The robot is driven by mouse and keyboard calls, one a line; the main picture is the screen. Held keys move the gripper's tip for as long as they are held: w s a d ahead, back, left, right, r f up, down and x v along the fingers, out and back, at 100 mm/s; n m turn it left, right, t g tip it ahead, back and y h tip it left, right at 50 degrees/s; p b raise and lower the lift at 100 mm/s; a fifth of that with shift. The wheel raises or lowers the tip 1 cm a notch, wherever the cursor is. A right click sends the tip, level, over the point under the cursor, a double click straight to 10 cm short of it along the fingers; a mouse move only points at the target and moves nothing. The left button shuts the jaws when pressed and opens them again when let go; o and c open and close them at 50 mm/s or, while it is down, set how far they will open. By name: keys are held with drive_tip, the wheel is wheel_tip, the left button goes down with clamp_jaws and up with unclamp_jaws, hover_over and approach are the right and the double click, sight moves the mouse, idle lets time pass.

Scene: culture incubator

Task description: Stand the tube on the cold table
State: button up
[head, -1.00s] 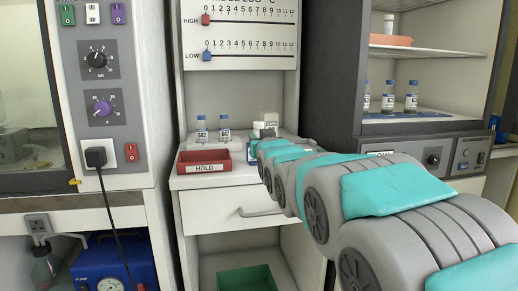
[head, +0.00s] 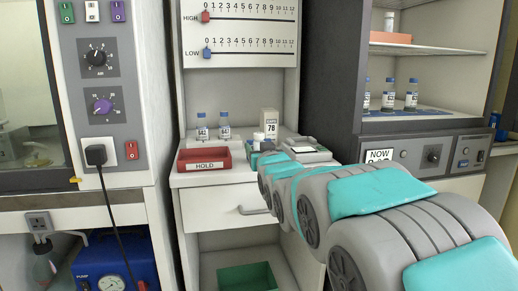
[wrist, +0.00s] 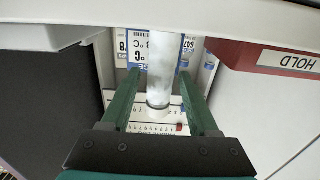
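A frosted whitish tube (wrist: 161,70) shows in the middle of the wrist view, which looks upside down. Its narrower end points down in that picture. My gripper (wrist: 159,74) has two green fingers, one on each side of the tube, with a narrow gap on both sides, so it looks open around it. In the head view my gripper is mostly hidden behind my arm, at the bench right of the red HOLD tray (head: 204,165). A white cap-like top (head: 258,137) shows there. I cannot tell which surface is the cold table.
Two blue-capped bottles (head: 213,127) stand behind the tray. A box marked 78 (head: 270,122) and a flat pale device (head: 307,154) are near my gripper. Several bottles (head: 389,95) stand in the open cabinet on the right. A drawer handle (head: 254,211) sticks out below.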

drive_tip(key=shift+r, duration=0.2)
drive_tip(key=b+v, duration=0.1)
drive_tip(key=v, duration=1.1)
drive_tip(key=shift+f, duration=0.1)
